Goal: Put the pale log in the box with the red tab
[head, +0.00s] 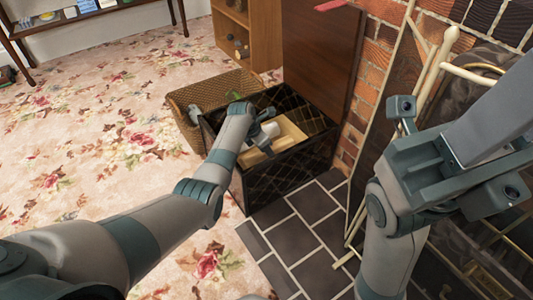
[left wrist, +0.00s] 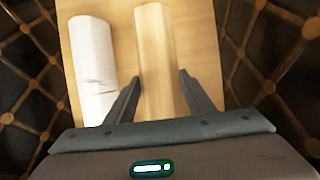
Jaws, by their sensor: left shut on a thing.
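The box (head: 290,172) has dark quilted sides. Its brown lid (head: 318,60) stands open at the back, with a red tab (head: 332,5) at the lid's top. A pale tan board (head: 293,130) shows inside. In the left wrist view, a smooth pale tan log (left wrist: 158,45) lies between the fingers of my left gripper (left wrist: 158,80), over the pale board (left wrist: 203,50). A white log (left wrist: 93,65) lies beside it, left of the fingers. In the head view my left arm reaches into the box and hides much of the inside. My right arm is raised at the right; its fingers cannot be made out.
A woven basket (head: 195,92) stands against the box's left side. A wooden shelf (head: 262,35) is behind. A brick wall (head: 375,65) and a cream metal frame (head: 432,70) are close on the right. Flowered carpet (head: 90,150) is clear on the left; dark tiles (head: 310,210) lie in front.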

